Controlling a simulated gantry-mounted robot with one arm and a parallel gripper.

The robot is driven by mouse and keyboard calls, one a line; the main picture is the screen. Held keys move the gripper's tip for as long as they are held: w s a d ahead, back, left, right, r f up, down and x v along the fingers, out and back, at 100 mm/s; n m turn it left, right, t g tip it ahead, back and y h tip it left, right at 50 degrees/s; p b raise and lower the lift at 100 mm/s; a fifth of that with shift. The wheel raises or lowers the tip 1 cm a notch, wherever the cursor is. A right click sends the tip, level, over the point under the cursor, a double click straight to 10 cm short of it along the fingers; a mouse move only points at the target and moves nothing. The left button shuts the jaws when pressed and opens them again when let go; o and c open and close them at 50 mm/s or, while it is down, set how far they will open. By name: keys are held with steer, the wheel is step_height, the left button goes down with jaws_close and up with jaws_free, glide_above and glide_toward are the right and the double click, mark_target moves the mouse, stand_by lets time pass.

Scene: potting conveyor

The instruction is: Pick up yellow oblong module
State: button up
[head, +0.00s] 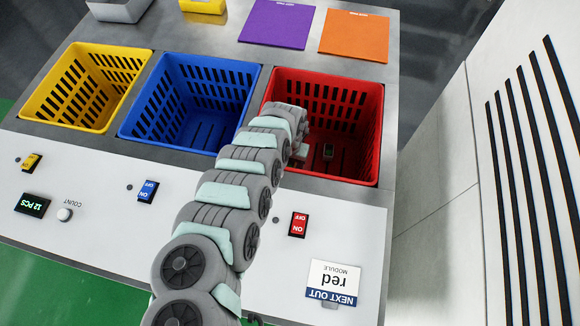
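I cannot make out a yellow oblong module for sure. A yellow object (203,7) is cut off by the top edge of the head view, and I cannot tell what it is. My arm reaches from the bottom up to the red basket (368,165). My gripper (302,151) is at the left part of the red basket, mostly hidden behind the arm. I cannot tell whether it is open or shut. A small dark grey piece (328,152) shows inside the red basket, just right of my gripper.
A blue basket (187,142) and a yellow basket (55,122) stand left of the red one; both look empty. Purple (278,24) and orange (355,35) pads lie behind. A white panel with switches is in front. A sign (334,282) reads "NEXT OUT red MODULE".

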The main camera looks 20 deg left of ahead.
steer(key=shift+c, duration=0.5)
jaws_close()
steer(key=shift+r, duration=0.1)
